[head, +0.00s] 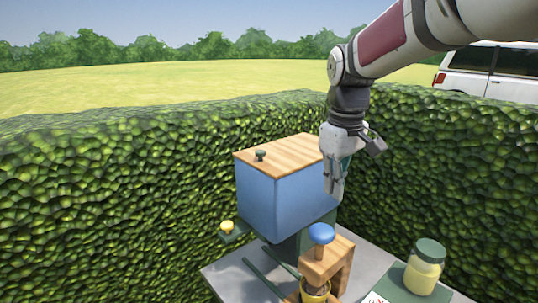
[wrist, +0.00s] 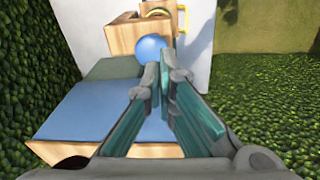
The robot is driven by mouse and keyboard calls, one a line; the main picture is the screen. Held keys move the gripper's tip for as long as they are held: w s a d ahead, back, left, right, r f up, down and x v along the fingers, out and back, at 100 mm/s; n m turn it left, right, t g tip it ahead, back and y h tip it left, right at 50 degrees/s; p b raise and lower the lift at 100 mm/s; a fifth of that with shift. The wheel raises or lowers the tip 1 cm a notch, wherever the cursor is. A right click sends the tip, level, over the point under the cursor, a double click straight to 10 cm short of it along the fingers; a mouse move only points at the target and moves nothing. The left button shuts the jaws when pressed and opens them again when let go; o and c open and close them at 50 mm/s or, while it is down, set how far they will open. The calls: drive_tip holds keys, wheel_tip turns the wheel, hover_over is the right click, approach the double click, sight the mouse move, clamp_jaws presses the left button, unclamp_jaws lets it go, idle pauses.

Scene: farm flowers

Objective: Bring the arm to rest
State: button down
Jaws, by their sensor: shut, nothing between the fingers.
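My gripper (head: 334,190) hangs from the arm with its fingers pointing down, at the right side of the blue box (head: 285,205). In the head view it overlaps the box's right edge; I cannot tell whether it touches. In the wrist view the fingers (wrist: 160,82) come together at the tips, with nothing between them. The blue box (wrist: 75,112) shows at the left there, and the blue ball-shaped knob (wrist: 150,47) shows just beyond the fingertips. My arm reaches in from the upper right, bent at the elbow.
The grey table (head: 235,280) holds a wooden stand (head: 340,262) with a blue knob, a yellow cup (head: 316,292) at its foot, and a green-lidded jar (head: 424,270) on a green mat (head: 390,287). A yellow knob (head: 227,226) sticks out left of the box. Hedges (head: 110,190) enclose the table.

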drive_tip(key=s+d+m+t, duration=0.1)
drive_tip(key=s+m+t, duration=0.3)
drive_tip(key=s, duration=1.9)
drive_tip(key=shift+s+r+m+t, duration=0.15)
drive_tip(key=shift+r+m+t, duration=0.2)
drive_tip(key=shift+m, duration=0.65)
